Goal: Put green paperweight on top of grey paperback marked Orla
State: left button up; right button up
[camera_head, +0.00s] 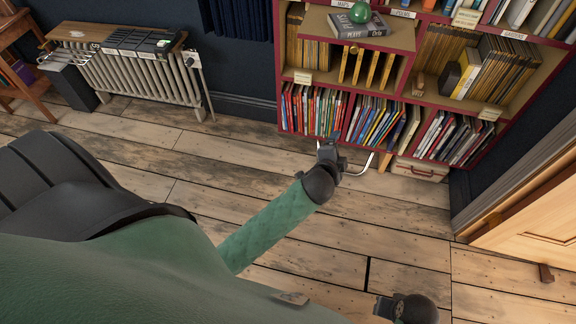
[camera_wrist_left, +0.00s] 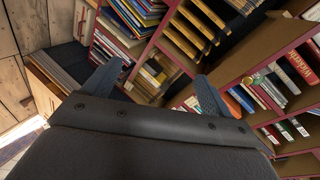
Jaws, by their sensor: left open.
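The green paperweight (camera_head: 360,12) is a shiny round ball at the top edge of the head view. It rests on the grey paperback marked Orla (camera_head: 350,29), which lies flat on the red bookshelf's upper shelf. My left gripper (camera_head: 328,146) is in front of the bottom row of books, well below and apart from both. In the left wrist view its two fingers (camera_wrist_left: 158,84) are spread with nothing between them. My right gripper (camera_head: 384,308) shows only in part at the bottom edge.
The red bookshelf (camera_head: 398,94) is crowded with upright books and magazines. A box with a red handle (camera_head: 420,171) sits under it. A radiator (camera_head: 140,78) stands at the back left, and a wooden door (camera_head: 530,225) is at the right. The plank floor between is clear.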

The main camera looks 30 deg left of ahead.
pick_arm(q)
jog(key=s+f+n+g, duration=0.3)
jog(key=s+f+g, duration=0.1)
jog(key=s, duration=0.6)
jog(key=s+f+n+g+h, duration=0.1)
jog(key=s+f+n+g, duration=0.3)
jog(key=s, duration=0.6)
jog(key=s+f+n+g+h, duration=0.1)
jog(key=s+f+n+g, duration=0.2)
jog(key=s+f, duration=0.5)
jog(key=shift+s+d+g, duration=0.25)
jog(key=shift+s+g, duration=0.35)
jog(key=shift+s, duration=0.5)
